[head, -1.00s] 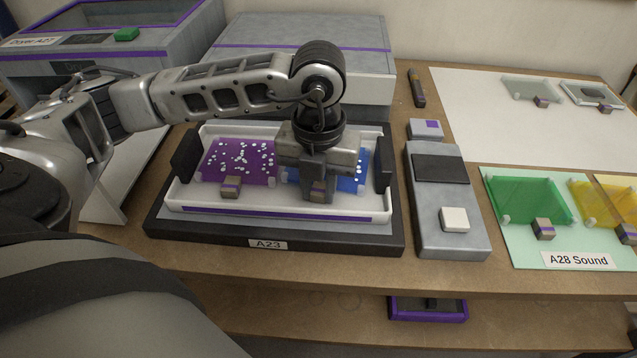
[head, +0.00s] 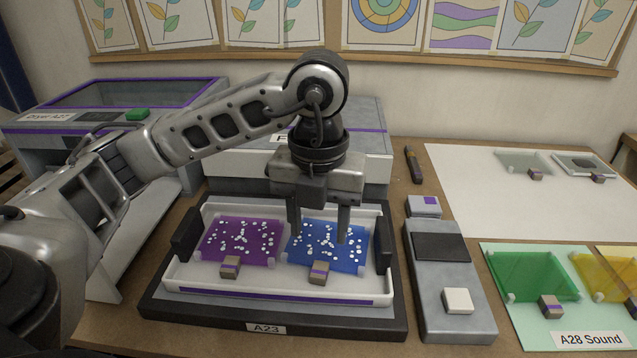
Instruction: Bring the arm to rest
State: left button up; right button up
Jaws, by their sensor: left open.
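My left arm comes in from the left in the head view. Its gripper (head: 318,232) points down, open and empty, over the blue glass pane (head: 328,262). Its two fingers are apart in front of the pane's upper part; I cannot tell exactly how high above it they are. The blue pane has white dots and a small brown block with a purple stripe (head: 319,273) at its front edge. It lies in the white tray (head: 270,292) labelled A23, beside a purple dotted pane (head: 238,240). My right gripper is not in view.
The dryer (head: 130,95) stands at back left, and a grey box (head: 372,115) stands behind the tray. A grey device (head: 450,285) is right of the tray. A green mat (head: 530,325) labelled A28 Sound holds green and yellow panes. A white sheet (head: 480,190) lies at back right.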

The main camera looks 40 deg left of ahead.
pick_arm(q)
notch_tip(320, 180, up, 16)
jog(key=p, duration=0.9)
jog(key=shift+f+p, duration=0.25)
jog(key=shift+p, duration=0.05)
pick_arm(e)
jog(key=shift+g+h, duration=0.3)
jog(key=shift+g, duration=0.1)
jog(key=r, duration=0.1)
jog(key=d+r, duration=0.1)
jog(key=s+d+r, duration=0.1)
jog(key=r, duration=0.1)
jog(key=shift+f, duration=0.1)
pick_arm(q)
jog(key=shift+f, duration=0.1)
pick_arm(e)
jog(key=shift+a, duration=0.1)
